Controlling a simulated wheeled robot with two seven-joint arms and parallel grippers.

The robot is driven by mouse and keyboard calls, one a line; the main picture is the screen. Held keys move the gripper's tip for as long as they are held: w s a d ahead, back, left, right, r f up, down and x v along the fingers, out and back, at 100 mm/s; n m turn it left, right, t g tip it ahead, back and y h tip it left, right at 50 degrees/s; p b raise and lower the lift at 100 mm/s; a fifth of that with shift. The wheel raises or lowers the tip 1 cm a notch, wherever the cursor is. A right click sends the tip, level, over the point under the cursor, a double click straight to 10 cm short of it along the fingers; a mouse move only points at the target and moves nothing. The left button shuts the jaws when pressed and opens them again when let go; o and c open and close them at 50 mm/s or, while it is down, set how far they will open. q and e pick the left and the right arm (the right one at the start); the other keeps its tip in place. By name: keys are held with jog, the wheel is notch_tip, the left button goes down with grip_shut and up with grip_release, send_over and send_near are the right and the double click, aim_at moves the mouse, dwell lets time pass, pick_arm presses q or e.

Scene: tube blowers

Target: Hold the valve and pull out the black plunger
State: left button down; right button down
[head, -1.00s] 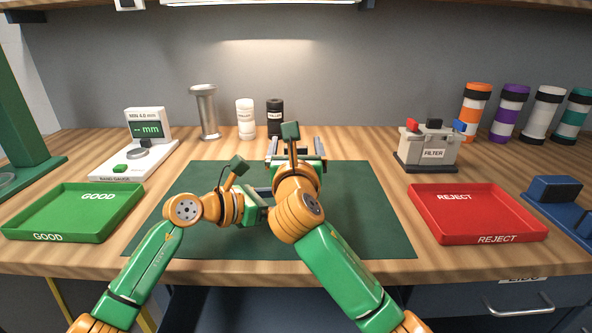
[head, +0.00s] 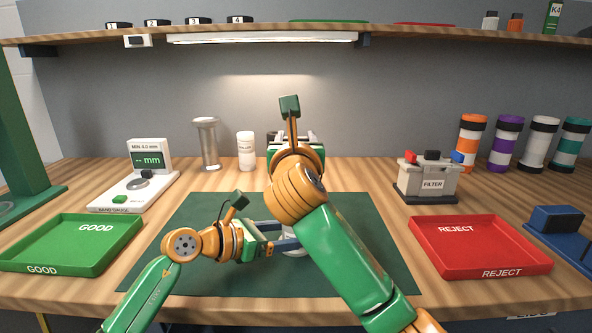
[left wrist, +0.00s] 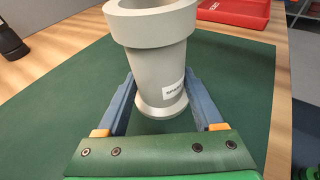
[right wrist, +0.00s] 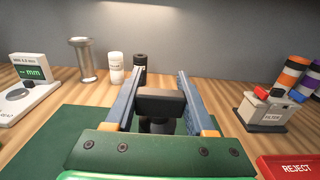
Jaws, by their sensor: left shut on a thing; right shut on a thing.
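The pale grey valve (left wrist: 155,65) stands upright between the fingers of my left gripper (left wrist: 158,85) in the left wrist view. A small part of it (head: 293,252) shows over the green mat in the head view, mostly behind my right arm. My left gripper (head: 287,243) is shut on the valve. My right gripper (head: 293,138) is higher and farther back. In the right wrist view the black plunger (right wrist: 160,102) is clamped between its fingers. The plunger's lower end is hidden. No plunger shows at the visible part of the valve's top, which the frame's edge cuts.
The green GOOD tray (head: 75,270) lies at left and the red REJECT tray (head: 480,272) at right. A gauge (head: 147,180), a grey metal cylinder (head: 209,143), a white bottle (head: 246,150) and a FILTER box (head: 428,180) stand behind. The mat (head: 190,275) is otherwise clear.

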pick_arm(q)
grip_release()
